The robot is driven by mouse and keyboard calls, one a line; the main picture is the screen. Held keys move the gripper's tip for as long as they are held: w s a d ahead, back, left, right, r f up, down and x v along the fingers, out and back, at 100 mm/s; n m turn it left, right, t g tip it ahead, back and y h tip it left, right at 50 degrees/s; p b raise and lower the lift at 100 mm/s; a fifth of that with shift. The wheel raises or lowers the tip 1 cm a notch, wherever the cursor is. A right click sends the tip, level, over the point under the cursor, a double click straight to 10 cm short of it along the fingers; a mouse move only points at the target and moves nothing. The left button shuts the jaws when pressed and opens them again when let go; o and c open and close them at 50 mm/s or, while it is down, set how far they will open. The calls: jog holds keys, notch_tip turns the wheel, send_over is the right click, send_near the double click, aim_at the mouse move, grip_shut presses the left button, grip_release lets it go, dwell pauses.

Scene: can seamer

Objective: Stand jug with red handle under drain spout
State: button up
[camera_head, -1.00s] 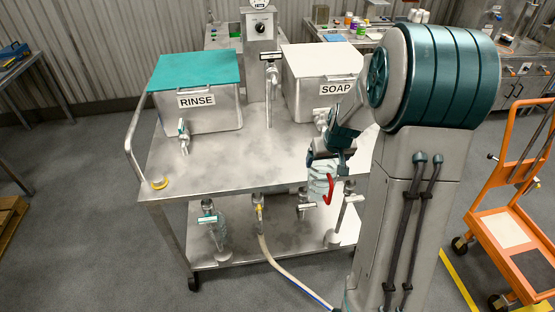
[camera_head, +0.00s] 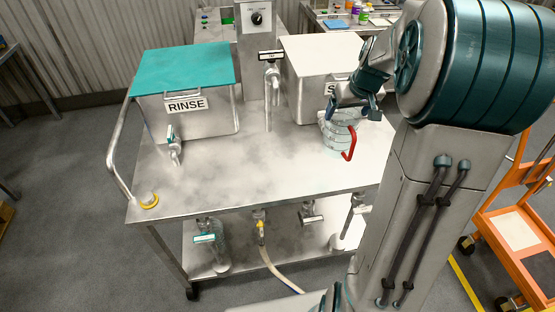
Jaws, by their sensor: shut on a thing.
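The clear jug (camera_head: 336,134) with a red handle (camera_head: 350,143) is over the right part of the steel cart top, in front of the SOAP tank (camera_head: 306,75). My gripper (camera_head: 350,112) is shut on it from above, near its rim. The jug looks roughly upright; I cannot tell whether its base touches the top. My arm hides the SOAP tank's tap area. No spout is labelled as the drain. A tall tap (camera_head: 268,75) stands at the back middle, and a tap (camera_head: 173,148) is on the RINSE tank (camera_head: 190,110). Several valved outlets hang below the top, including a yellow-handled one (camera_head: 260,228).
The cart top (camera_head: 225,165) is clear in its middle and front. Below, a lower shelf (camera_head: 240,262) holds a clear vessel (camera_head: 217,255) under the left outlet (camera_head: 206,235). A pale hose (camera_head: 275,270) runs off its front. An orange trolley (camera_head: 515,215) stands at the right.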

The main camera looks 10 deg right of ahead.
jog(key=w+a+f+p, duration=0.3)
jog(key=w+a+f, duration=0.1)
jog(key=a+f, duration=0.7)
dwell(0.3)
jog(key=shift+f, duration=0.15)
jog(key=o, duration=1.2)
jog(key=shift+c, duration=0.2)
